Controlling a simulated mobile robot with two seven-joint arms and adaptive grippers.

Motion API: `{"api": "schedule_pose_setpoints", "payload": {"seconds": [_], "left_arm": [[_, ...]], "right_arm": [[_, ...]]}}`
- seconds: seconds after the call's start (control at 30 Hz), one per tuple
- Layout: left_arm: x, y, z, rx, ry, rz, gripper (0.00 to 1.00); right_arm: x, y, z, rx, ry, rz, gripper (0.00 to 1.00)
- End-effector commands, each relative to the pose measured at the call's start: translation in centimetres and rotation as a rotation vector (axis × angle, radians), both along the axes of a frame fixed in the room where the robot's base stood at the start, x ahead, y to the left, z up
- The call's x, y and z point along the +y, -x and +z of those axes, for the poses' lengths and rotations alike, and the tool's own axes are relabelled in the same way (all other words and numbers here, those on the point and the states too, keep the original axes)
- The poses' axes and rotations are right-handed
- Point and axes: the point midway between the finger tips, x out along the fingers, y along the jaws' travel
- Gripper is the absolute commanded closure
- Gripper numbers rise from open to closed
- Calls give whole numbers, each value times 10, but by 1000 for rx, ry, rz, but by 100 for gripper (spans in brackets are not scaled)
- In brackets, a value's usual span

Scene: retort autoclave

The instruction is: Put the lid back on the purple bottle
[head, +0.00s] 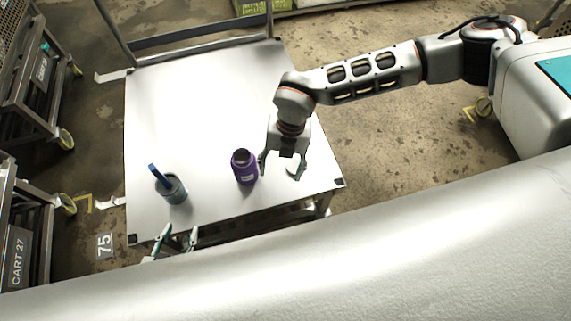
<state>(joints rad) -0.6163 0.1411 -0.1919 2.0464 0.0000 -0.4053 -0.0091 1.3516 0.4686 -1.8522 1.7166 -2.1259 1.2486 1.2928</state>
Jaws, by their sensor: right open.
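The purple bottle (245,172) stands upright on the white cart top, with a dark round top and no lid that I can make out on it. My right gripper (280,172) is open, pointing down just right of the bottle; its left finger is close beside the bottle, and I cannot tell whether they touch. A small pale shape (294,172) shows by its right fingertip; I cannot tell whether it is the lid or part of the finger. My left gripper (177,241) is at the cart's front edge, its fingertips apart; the rest is hidden behind a large white surface.
A grey-teal cup (173,191) with a blue stick-like item (155,173) stands left of the bottle. The rear of the cart top (190,95) is clear. The cart's handle frame rises at the back. Other carts (35,95) stand at the left.

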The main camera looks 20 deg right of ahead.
Motion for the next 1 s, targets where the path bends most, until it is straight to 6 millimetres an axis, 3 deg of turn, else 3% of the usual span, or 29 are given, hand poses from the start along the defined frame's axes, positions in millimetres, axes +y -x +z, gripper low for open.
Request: {"api": "schedule_pose_setpoints", "payload": {"seconds": [0.03,0.1,0.23,0.57,0.83,1.0], "left_arm": [[0,2,-3,5,-2,-1,60],[1,2,-4,7,-3,-1,60],[1,2,-5,6,-4,-1,60],[0,3,-4,5,-2,-1,60],[1,7,-12,15,-5,-3,60],[1,5,-9,9,-7,-2,60]], "right_arm": [[-21,-17,-1,-38,60,-18,41],[-42,-34,0,-78,122,-40,41],[-63,-50,3,-115,179,-63,41],[-64,-51,3,-119,183,-66,41],[-63,-49,-21,-116,181,-64,41],[-63,-50,-23,-120,182,-65,41]]}}
